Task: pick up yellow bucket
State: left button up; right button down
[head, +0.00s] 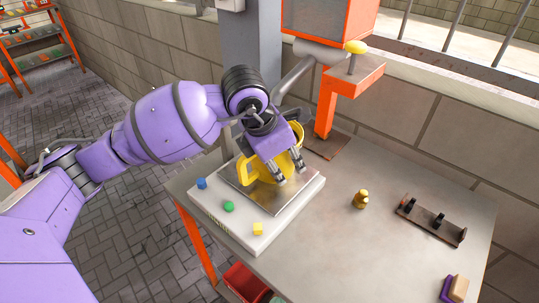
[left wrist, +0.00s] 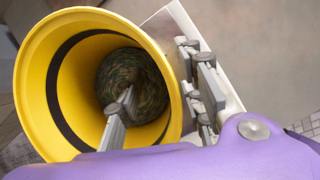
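The yellow bucket (head: 250,171) stands on a metal plate on a white scale-like platform (head: 240,228) on the table, partly hidden by my left gripper. In the left wrist view the bucket (left wrist: 38,78) is seen from above, with a dark band inside and a mottled green-brown coil at the bottom. My left gripper (head: 287,169) is at the bucket's right side, pointing down. Its fingers are apart in the left wrist view (left wrist: 160,80), one inside the bucket and one outside, with the wall and rim between them. My right gripper is not in view.
Blue (head: 201,183), green (head: 229,206) and yellow (head: 257,229) buttons line the platform's front. An orange machine (head: 352,80) rises behind. A brass weight (head: 361,199), a rail bracket (head: 431,220) and small blocks (head: 458,288) lie right. The table's centre is mostly clear.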

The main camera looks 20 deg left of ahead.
pick_arm(q)
jog(key=shift+f, duration=0.15)
jog(key=c, duration=0.8)
grip_shut()
